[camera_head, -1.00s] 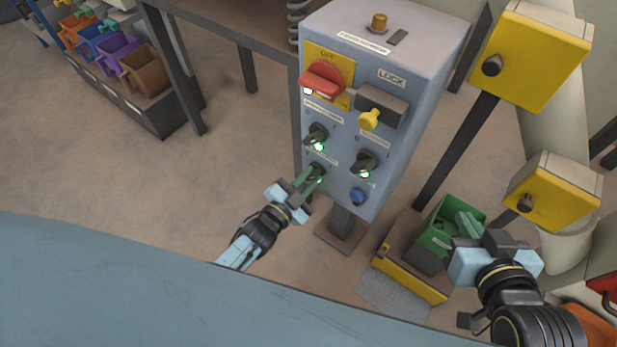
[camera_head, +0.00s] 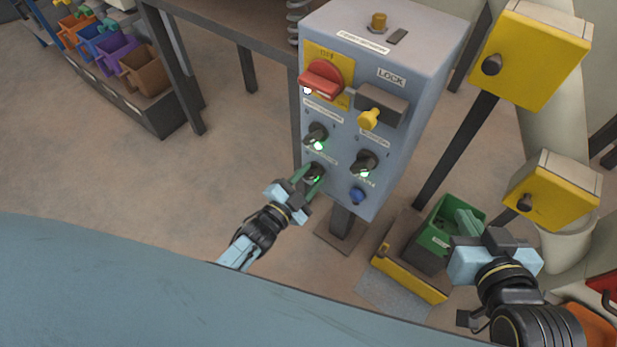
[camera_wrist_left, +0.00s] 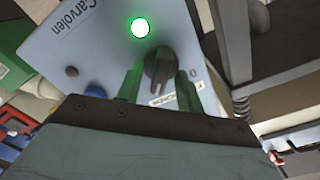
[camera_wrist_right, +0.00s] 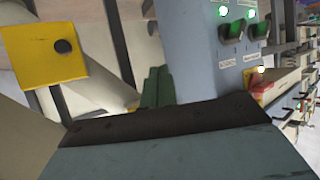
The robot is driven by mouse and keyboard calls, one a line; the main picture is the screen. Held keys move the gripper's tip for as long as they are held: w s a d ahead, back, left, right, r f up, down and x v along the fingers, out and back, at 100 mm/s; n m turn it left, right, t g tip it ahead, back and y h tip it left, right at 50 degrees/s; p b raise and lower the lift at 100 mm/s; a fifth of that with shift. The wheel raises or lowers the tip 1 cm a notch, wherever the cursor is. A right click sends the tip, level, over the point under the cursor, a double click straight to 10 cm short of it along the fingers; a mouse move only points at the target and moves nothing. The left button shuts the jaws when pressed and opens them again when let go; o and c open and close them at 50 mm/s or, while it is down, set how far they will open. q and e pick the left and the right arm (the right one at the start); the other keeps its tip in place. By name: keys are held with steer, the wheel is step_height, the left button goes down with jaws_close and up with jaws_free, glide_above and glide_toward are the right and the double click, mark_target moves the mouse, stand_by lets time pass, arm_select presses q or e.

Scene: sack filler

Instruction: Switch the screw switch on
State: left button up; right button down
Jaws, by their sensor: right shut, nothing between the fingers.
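The grey-blue control box (camera_head: 385,45) carries several dark rotary switches. The lower-left switch (camera_head: 313,174) has a lit green lamp beside it; its label is only partly readable, upside down, in the left wrist view. My left gripper (camera_head: 307,181) is open with its green fingers on either side of this switch. In the left wrist view the dark knob (camera_wrist_left: 158,68) stands between the fingers, with small gaps visible, and the green lamp (camera_wrist_left: 140,28) glows above it. My right gripper (camera_head: 468,225) is shut and empty, away from the box at the right; its fingers (camera_wrist_right: 157,86) show together.
The box also has a red main switch (camera_head: 322,80), a yellow lock knob (camera_head: 370,119), another upper-left switch (camera_head: 316,135), a right switch (camera_head: 364,163) and a blue button (camera_head: 358,196). Yellow boxes (camera_head: 530,55) stand right. A green bin (camera_head: 437,240) lies beyond my right gripper.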

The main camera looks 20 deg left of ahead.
mark_target(309, 178)
arm_select(q)
steer(key=shift+s, duration=0.1)
